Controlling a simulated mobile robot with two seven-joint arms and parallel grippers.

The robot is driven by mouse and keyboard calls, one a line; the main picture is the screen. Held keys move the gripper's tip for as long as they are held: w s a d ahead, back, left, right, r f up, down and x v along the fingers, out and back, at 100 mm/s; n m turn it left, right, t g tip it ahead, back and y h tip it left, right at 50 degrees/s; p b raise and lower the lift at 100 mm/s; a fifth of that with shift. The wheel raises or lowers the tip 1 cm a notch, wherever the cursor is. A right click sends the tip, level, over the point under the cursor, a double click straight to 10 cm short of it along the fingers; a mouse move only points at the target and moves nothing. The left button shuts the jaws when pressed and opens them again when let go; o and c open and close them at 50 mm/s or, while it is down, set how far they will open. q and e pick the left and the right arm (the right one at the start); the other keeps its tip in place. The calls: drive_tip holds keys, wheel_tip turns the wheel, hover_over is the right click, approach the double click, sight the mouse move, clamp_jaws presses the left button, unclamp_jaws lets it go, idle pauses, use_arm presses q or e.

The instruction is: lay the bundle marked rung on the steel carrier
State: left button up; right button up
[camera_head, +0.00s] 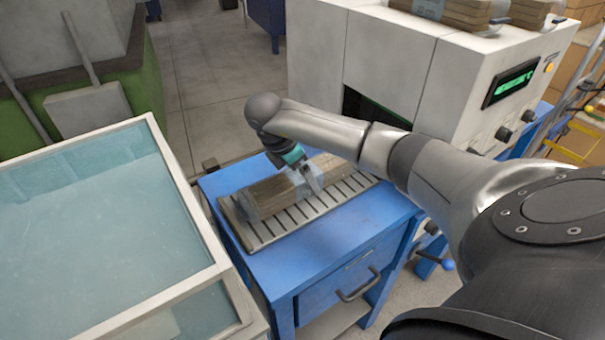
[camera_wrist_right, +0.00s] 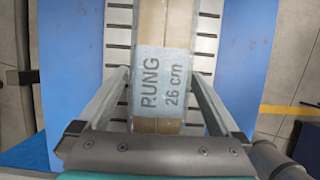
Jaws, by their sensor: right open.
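The wooden bundle (camera_head: 264,196) lies flat along the slotted steel carrier (camera_head: 318,206). In the right wrist view the bundle's grey wrap (camera_wrist_right: 162,80) reads RUNG 26 cm, and slotted carrier shows on both sides of the wood. My right gripper (camera_head: 305,180) is over the wrapped middle of the bundle. Its jaws are open, with one finger on each side of the wrap; in the wrist view a gap seems to show at each side. The jaws hide part of the bundle in the head view. My left gripper is not in view.
The carrier sits on a blue cabinet (camera_head: 345,245) with a drawer handle. A white machine (camera_head: 390,60) with a dark opening stands behind, with more bundles (camera_head: 455,12) on top. A glass-topped tank (camera_head: 90,215) is close on the left. Floor (camera_head: 215,70) is clear beyond.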

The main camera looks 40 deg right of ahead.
drive_tip(key=shift+r, duration=0.25)
drive_tip(key=p+v, duration=0.1)
drive_tip(key=v, duration=0.6)
drive_tip(key=shift+w, duration=0.1)
drive_tip(key=p+v, duration=0.2)
drive_tip(key=v, duration=0.2)
drive_tip(key=shift+d, duration=0.1)
drive_tip(key=shift+a+r, duration=0.25)
drive_tip(key=shift+r, duration=0.15)
